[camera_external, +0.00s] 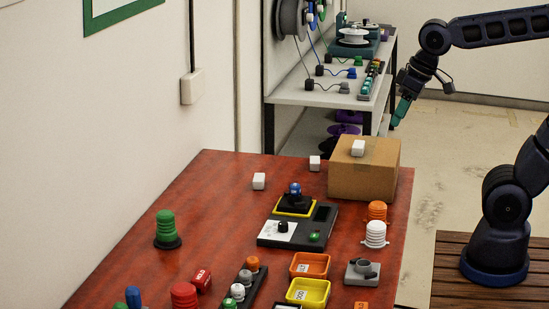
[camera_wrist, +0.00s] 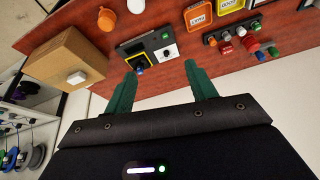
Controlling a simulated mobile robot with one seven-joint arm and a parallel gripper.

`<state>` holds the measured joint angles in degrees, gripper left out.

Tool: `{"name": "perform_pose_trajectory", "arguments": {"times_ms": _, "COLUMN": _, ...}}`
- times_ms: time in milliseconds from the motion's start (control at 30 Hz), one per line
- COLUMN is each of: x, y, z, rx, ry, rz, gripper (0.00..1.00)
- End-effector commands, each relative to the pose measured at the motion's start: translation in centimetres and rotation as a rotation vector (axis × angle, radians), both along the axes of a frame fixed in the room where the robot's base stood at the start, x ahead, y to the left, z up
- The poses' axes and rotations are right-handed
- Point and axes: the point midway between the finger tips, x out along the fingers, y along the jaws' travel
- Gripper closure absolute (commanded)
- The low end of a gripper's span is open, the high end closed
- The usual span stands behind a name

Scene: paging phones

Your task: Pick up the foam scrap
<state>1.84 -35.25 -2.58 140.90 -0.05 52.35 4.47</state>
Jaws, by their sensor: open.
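Small white blocks look like foam scraps. One white block (camera_external: 358,148) lies on top of a cardboard box (camera_external: 365,178), and it also shows in the wrist view (camera_wrist: 76,77). A second white block (camera_external: 314,163) lies on the red table just left of the box, and a third (camera_external: 259,181) lies farther left. I cannot tell which one the task means. My gripper (camera_external: 400,112) is raised beyond the table's far right corner, above and right of the box. In the wrist view its green fingers (camera_wrist: 160,72) are apart with nothing between them.
The red table (camera_external: 225,215) also holds a black control panel (camera_external: 298,226), a green stacked knob (camera_external: 166,228), orange and white stacked pieces (camera_external: 376,222) and small trays (camera_external: 308,291). A shelf (camera_external: 315,92) with spools stands behind.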

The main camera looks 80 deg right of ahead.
Motion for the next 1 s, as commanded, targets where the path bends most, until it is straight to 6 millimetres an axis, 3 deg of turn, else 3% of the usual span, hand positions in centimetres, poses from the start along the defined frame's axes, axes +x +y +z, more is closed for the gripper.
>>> {"name": "perform_pose_trajectory", "arguments": {"times_ms": 100, "x": 3.2, "y": -1.9, "z": 0.1, "rx": 0.027, "ry": 0.013, "rz": -0.082, "gripper": 0.44}}
{"name": "perform_pose_trajectory", "arguments": {"times_ms": 467, "x": 11.9, "y": -8.7, "z": -1.0, "rx": 0.084, "ry": 0.036, "rz": -0.337, "gripper": 0.44}}
{"name": "perform_pose_trajectory", "arguments": {"times_ms": 733, "x": 17.8, "y": -15.1, "z": -3.5, "rx": 0.101, "ry": 0.05, "rz": -0.532, "gripper": 0.44}}
{"name": "perform_pose_trajectory", "arguments": {"times_ms": 1000, "x": 22.6, "y": -22.3, "z": -7.2, "rx": 0.097, "ry": 0.058, "rz": -0.723, "gripper": 0.44}}
